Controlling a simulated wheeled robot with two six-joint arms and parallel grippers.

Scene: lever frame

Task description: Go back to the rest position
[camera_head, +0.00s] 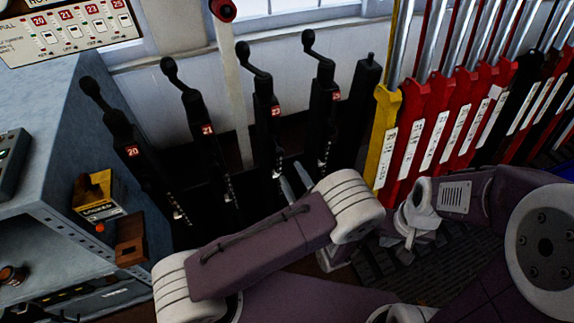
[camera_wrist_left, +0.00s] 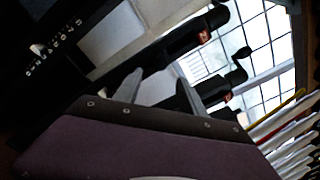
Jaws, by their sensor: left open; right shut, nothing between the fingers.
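My left gripper (camera_head: 296,184) is in the middle of the head view, in front of the black levers, its lower part hidden by my arm. In the left wrist view its two fingers (camera_wrist_left: 158,88) stand apart with nothing gripped between them. Black levers labelled 20 (camera_head: 132,152), 21 (camera_head: 207,130), 23 (camera_head: 276,112) and one more (camera_head: 334,96) stand in a row behind it. I cannot tell whether the fingers touch a lever. My right gripper (camera_head: 415,216) is at the right, below the red levers, shut and empty.
A yellow lever (camera_head: 386,115) and several red levers (camera_head: 436,120) stand at the right, with black ones beyond. A grey cabinet (camera_head: 60,110) with a small yellow box (camera_head: 97,192) stands at the left.

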